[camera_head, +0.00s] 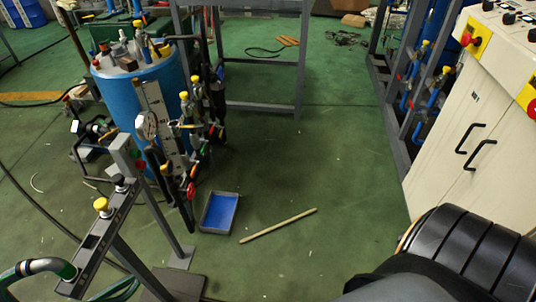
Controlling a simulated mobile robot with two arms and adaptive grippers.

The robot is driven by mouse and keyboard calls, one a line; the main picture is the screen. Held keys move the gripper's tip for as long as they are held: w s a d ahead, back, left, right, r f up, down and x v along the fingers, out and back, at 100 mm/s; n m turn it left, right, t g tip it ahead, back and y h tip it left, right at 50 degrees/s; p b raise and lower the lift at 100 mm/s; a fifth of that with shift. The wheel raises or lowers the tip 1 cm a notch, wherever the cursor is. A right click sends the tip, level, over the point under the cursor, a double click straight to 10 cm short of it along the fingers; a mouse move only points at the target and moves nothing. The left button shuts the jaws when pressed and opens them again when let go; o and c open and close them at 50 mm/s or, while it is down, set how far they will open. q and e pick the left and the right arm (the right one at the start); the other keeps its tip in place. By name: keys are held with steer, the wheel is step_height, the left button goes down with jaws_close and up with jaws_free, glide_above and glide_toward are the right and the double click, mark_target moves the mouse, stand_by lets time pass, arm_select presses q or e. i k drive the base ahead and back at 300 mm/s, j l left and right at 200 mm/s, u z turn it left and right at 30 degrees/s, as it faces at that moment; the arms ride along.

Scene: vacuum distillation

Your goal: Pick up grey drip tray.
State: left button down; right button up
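The drip tray (236,216) lies flat on the green floor, left of the picture's middle. It is a small, shallow rectangular tray with a grey rim and a blue inside, and it looks empty. Neither my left gripper nor my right gripper shows in the head view. A dark, rounded part, possibly of my own arm, fills the lower right corner. No gripper is seen touching the tray.
A wooden stick (278,225) lies on the floor right of the tray. A blue drum (150,88) with valves and pipework stands behind and left of it. A metal post stand (125,205) is at the left front. A control cabinet (470,130) stands right.

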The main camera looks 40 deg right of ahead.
mark_target(219, 214)
steer(key=l+z, duration=0.35)
steer(key=z, duration=0.15)
steer(key=u, duration=0.3)
steer(key=i+l+u, duration=0.2)
steer(key=u, duration=0.25)
steer(key=i+l+u, duration=0.1)
steer(key=l+u, duration=0.35)
steer(key=i+l+u, duration=0.1)
steer(key=l+u, duration=0.35)
